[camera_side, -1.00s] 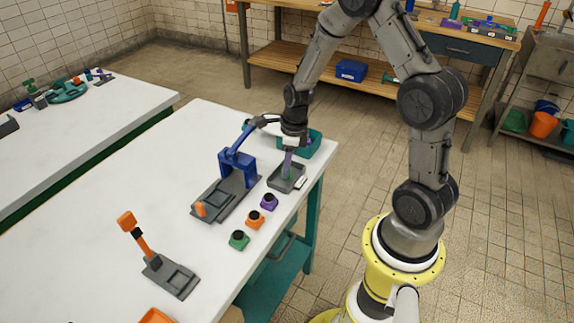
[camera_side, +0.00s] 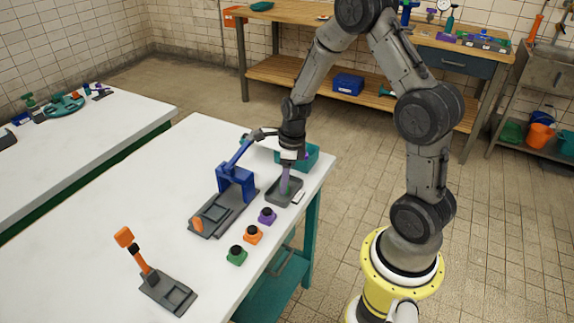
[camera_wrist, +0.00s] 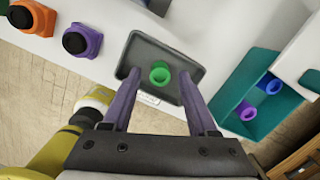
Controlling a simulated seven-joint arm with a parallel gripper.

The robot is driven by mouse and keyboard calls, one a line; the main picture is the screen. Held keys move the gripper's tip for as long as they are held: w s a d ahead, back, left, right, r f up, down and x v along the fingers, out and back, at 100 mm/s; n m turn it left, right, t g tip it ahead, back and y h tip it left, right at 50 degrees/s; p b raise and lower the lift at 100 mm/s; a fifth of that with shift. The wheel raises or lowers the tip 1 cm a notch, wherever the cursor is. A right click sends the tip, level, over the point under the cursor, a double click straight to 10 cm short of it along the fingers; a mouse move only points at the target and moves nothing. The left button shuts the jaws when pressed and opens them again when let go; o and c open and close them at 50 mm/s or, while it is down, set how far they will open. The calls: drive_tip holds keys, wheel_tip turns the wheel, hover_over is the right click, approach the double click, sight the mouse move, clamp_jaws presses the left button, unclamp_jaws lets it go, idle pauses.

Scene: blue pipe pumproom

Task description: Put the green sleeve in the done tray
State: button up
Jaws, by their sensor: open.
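The green sleeve (camera_wrist: 160,74) stands in a small grey tray (camera_wrist: 141,45), seen from above with its round opening showing. In the side view the grey tray (camera_side: 273,190) lies near the right edge of the white table, and the sleeve (camera_side: 284,186) is a small patch of green, partly hidden by the fingers. My gripper (camera_wrist: 160,76) is open, its two purple fingers apart on either side of the sleeve, with gaps visible. In the side view my gripper (camera_side: 285,178) points down over the tray. A small white label (camera_wrist: 148,99) sits at the tray's edge; I cannot read it.
A blue lever press (camera_side: 236,180) stands to the left. Purple (camera_side: 267,216), orange (camera_side: 253,235) and green (camera_side: 236,256) button blocks line the table's front edge. An orange-handled lever fixture (camera_side: 166,291) is nearer.

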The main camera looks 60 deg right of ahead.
drive_tip(key=s+a+r+n+t, duration=0.1)
drive_tip(key=s+a+r+n, duration=0.15)
drive_tip(key=r, duration=0.55)
drive_tip(key=s+a+r+n, duration=0.1)
drive_tip(key=r+n, duration=0.3)
drive_tip(key=r, duration=0.4)
drive_tip(key=s+a+r+n+t, duration=0.1)
drive_tip(key=s+a+r+n, duration=0.2)
drive_tip(key=s+n, duration=0.4)
drive_tip(key=s+a+r+n+t, duration=0.2)
drive_tip(key=s+a+r+n, duration=0.2)
drive_tip(key=n, duration=1.4)
drive_tip(key=s+a, duration=0.1)
drive_tip(key=s, duration=0.2)
drive_tip(key=shift+s+a+r+h, duration=0.2)
drive_tip(key=shift+s+h, duration=0.1)
drive_tip(key=shift+s, duration=0.05)
drive_tip(key=shift+c, duration=0.3)
